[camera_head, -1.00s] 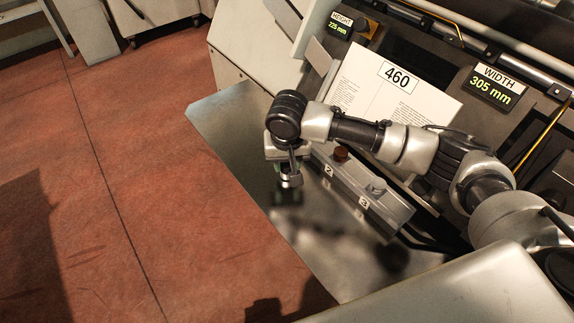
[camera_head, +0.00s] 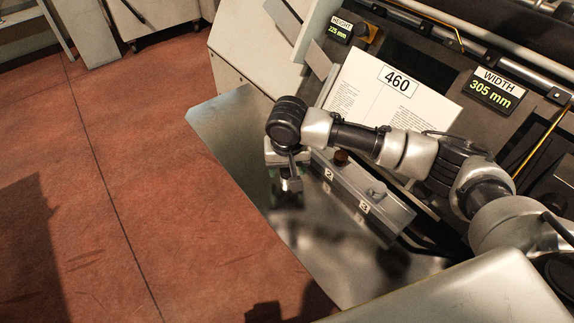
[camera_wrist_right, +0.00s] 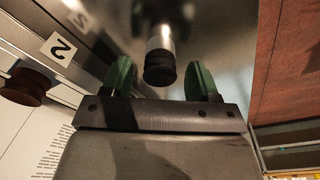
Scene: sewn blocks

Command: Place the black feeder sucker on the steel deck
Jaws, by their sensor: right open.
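The black feeder sucker (camera_wrist_right: 160,69) has a black rubber end and a shiny metal shaft. In the right wrist view it sits between the two green fingers of my right gripper (camera_wrist_right: 162,76), with gaps on both sides. My right gripper (camera_head: 288,172) is open, low over the steel deck (camera_head: 232,115). In the head view the sucker's metal part (camera_head: 292,185) shows just under the gripper, close to the deck. Whether its lower end touches the deck is hard to tell because of the reflections. My left gripper is not in view.
A metal rack (camera_head: 361,197) with labels 2 and 3 stands right of the gripper, holding a brown sucker (camera_head: 341,157). Behind it is a white sheet marked 460 (camera_head: 378,92). The deck's left edge drops to the red floor (camera_head: 110,185). Bare deck lies left of the gripper.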

